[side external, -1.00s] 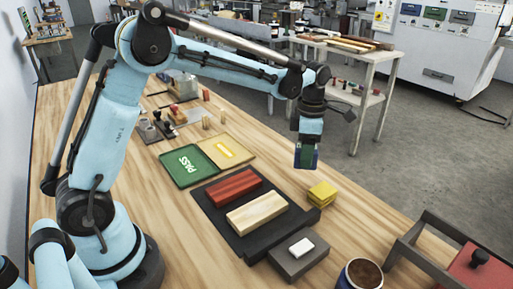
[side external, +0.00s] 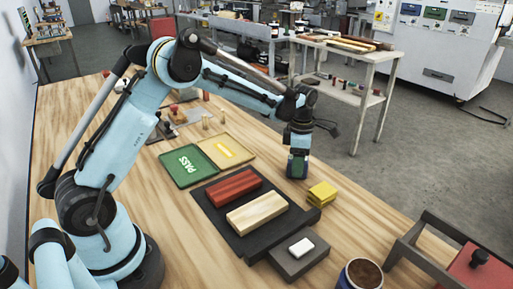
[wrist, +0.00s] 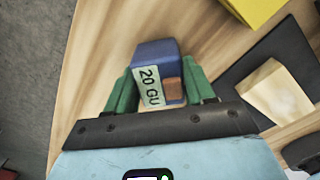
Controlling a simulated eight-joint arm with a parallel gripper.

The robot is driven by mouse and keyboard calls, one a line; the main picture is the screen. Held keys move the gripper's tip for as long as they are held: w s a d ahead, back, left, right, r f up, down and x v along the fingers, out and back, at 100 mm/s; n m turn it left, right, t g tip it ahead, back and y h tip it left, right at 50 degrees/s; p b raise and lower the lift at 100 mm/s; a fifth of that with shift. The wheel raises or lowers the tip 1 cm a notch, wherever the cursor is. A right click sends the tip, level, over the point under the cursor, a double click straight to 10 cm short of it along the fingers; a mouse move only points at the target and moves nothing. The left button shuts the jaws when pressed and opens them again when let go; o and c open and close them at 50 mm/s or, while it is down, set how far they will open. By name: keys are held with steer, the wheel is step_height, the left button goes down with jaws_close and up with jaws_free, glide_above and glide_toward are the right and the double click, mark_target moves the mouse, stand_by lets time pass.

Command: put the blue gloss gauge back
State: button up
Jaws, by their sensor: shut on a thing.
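The blue gloss gauge (wrist: 152,54) is a small blue block with a pale label reading "20 GU" and a brown patch, seen in the wrist view between two green fingers. My gripper (wrist: 160,88) is shut on it. In the side view my gripper (side external: 298,160) points down at the far edge of the wooden table, left of and behind the yellow blocks.
Yellow blocks (side external: 321,194) stand close by on the right. A dark mat (side external: 228,222) holds a red block (side external: 234,184) and a pale wood block (side external: 256,212). A green PASS tray (side external: 178,179) and a yellow-marked tray (side external: 243,161) lie left. Bare wood surrounds the gauge.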

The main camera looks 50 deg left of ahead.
steer(key=shift+f, duration=0.1)
steer(key=o, duration=1.4)
steer(key=s+d+r+m+t, duration=0.1)
steer(key=s+r+m, duration=0.15)
steer(key=r, duration=0.55)
steer(key=s+r+m+t, duration=0.15)
steer(key=r+m, duration=0.25)
steer(key=r, duration=0.4)
steer(key=s+d+f+m+t, duration=0.1)
steer(key=s+m+t, duration=0.1)
steer(key=s+m, duration=0.6)
steer(key=s+d+f+m+t, duration=0.1)
steer(key=s+f+m+t, duration=0.1)
steer(key=s+m, duration=0.6)
steer(key=shift+d+f+m+t, duration=0.25)
steer(key=shift+f+m+t, duration=0.1)
steer(key=shift+m, duration=1.9)
